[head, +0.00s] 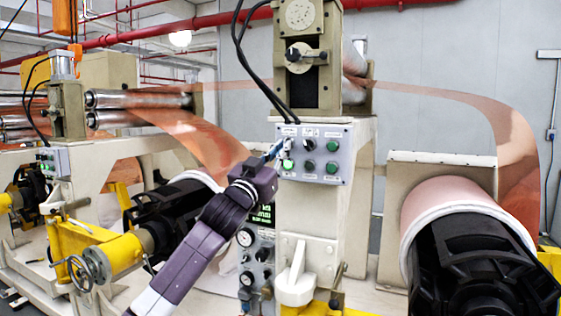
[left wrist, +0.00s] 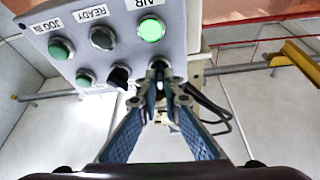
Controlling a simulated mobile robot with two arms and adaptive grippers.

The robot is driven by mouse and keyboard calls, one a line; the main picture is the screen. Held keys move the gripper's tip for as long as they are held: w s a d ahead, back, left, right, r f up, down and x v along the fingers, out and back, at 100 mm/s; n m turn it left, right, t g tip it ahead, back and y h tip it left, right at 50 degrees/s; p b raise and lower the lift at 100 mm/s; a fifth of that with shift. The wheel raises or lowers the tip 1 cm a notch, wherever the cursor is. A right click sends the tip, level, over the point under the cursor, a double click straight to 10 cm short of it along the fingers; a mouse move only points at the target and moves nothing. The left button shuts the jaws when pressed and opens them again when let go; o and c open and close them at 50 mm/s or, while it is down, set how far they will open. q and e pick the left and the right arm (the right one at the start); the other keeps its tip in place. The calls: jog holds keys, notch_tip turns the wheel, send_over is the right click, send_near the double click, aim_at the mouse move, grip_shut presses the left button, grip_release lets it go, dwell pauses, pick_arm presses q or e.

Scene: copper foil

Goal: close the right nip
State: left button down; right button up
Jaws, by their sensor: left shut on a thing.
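A grey control panel (head: 344,156) on the cream machine stand carries two rows of buttons and switches. My left gripper (head: 277,150) reaches its upper left corner. In the left wrist view the panel (left wrist: 28,36) shows a lit green button (left wrist: 151,30) and a black selector (left wrist: 120,76). There my left gripper (left wrist: 160,88) is shut on a small switch knob (left wrist: 159,67), mostly hidden by the fingertips. The right nip's rollers (head: 354,62) show only in part behind the tall housing (head: 302,60), so their gap cannot be judged. My right gripper is not in view.
Copper foil (head: 440,92) runs from the nip to a large roll (head: 446,205) at right. At left are silver rollers (head: 140,99) and a yellow arm with a handwheel (head: 78,273). A lever and gauges sit below the panel. Black hoses hang above it.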

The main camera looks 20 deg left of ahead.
pick_arm(q)
jog(key=shift+d+n+g+y+b, duration=0.2)
jog(key=shift+n+y+b, duration=0.85)
jog(key=shift+n, duration=1.65)
jog(key=shift+d+n+g+y+b, duration=0.2)
jog(key=shift+n+y+b, duration=0.25)
jog(key=shift+n+y, duration=1.75)
jog(key=shift+n+h, duration=0.35)
jog(key=shift+n, duration=0.35)
jog(key=shift+a, duration=0.1)
jog(key=c, duration=2.1)
grip_release()
jog(key=v, duration=1.2)
